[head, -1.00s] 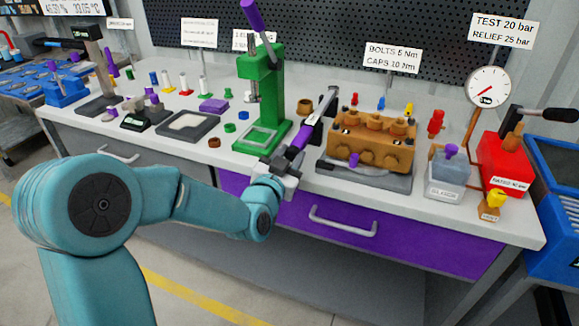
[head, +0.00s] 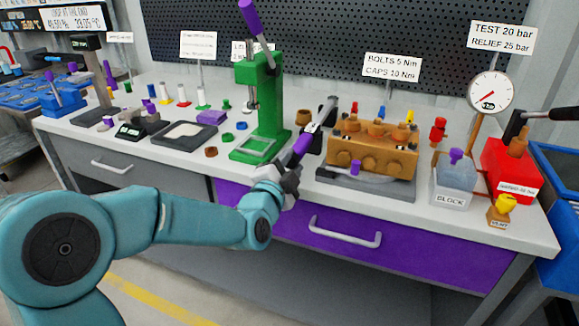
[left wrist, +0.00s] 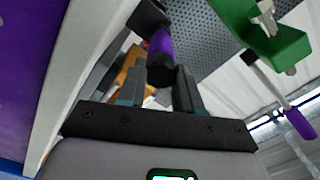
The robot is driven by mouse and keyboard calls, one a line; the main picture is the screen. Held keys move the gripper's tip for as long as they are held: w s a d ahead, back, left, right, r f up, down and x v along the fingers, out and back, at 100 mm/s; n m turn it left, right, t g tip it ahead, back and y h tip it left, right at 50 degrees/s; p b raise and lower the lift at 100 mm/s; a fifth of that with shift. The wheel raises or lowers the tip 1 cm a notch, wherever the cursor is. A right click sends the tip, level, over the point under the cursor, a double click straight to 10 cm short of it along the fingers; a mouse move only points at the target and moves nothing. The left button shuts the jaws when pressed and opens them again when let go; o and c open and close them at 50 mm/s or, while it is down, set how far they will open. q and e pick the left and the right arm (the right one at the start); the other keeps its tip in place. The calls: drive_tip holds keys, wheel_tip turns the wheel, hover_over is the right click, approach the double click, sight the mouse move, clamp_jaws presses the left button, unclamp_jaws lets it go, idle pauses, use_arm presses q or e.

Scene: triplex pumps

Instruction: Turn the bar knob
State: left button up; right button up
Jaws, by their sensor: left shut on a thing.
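A bar with a purple grip (head: 302,145) stands slanted at the bench's front edge, between the green press and the brass pump block. Its grey and black upper part (head: 325,110) reaches up toward the block. My left gripper (head: 284,178) is at the bar's lower end. In the left wrist view the bar's black end knob (left wrist: 160,75) sits between the two fingers of my left gripper (left wrist: 158,92), below the purple grip (left wrist: 160,45). The gripper is shut on this knob, and the fingers partly hide it. My right gripper is not in view.
The green press (head: 262,95) stands just left of the bar, and the brass pump block (head: 372,148) on its grey plate is just right. A purple drawer with a handle (head: 344,232) lies below. A gauge (head: 490,93) and red tank (head: 512,168) are at the right.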

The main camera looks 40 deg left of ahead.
use_arm(q)
drive_tip(key=shift+m, duration=0.5)
drive_tip(key=o, duration=1)
drive_tip(key=shift+o, duration=0.2)
drive_tip(key=b+v, duration=0.6)
drive_tip(key=v, duration=1)
drive_tip(key=shift+s, duration=0.2)
